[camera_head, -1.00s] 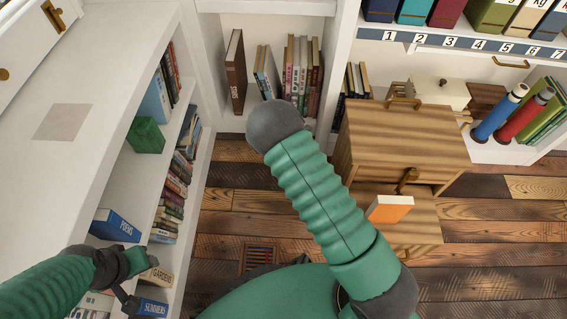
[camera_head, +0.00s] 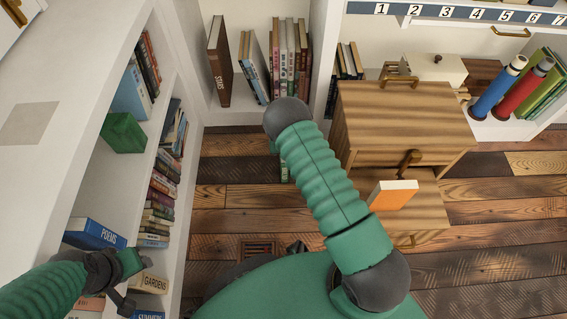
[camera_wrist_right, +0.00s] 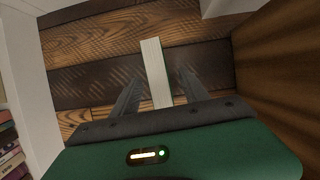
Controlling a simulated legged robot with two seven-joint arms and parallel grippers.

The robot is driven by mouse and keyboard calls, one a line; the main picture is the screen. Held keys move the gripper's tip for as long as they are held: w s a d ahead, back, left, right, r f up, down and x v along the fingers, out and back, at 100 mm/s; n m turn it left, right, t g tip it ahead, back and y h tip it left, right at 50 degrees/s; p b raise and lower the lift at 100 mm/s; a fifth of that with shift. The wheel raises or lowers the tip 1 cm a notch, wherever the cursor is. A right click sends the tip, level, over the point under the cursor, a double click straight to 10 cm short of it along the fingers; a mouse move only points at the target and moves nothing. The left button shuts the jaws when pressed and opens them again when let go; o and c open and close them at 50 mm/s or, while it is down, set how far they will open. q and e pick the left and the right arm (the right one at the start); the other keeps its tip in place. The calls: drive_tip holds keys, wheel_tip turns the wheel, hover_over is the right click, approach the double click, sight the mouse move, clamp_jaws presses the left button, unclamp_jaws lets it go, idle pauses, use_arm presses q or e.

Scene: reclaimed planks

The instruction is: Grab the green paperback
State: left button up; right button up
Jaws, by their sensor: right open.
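In the right wrist view, a slim book, likely the green paperback (camera_wrist_right: 152,60), shows its pale page edge with thin green along its side, against the plank floor. My right gripper (camera_wrist_right: 159,78) is open, with one finger on each side of the book's near part; I cannot tell whether they touch it. In the head view a small strip of green (camera_head: 284,170) shows beside my right arm, which hides the rest and the right gripper. My left gripper (camera_head: 122,268) is by the left shelf; its jaws are unclear.
The left bookcase (camera_head: 62,165) holds several books and a green box (camera_head: 123,132). A wooden cabinet (camera_head: 400,125) stands right of my arm, with an orange book (camera_head: 392,195) at its open drawer. Blue and red rolls (camera_head: 498,88) stand further right. The central floor is mostly clear.

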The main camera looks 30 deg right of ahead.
drive_tip(key=shift+b+x, duration=0.45)
drive_tip(key=shift+x, duration=0.95)
drive_tip(key=shift+w+f, duration=0.15)
drive_tip(key=shift+f, duration=0.05)
drive_tip(key=shift+a, duration=0.1)
clamp_jaws()
idle(0.7)
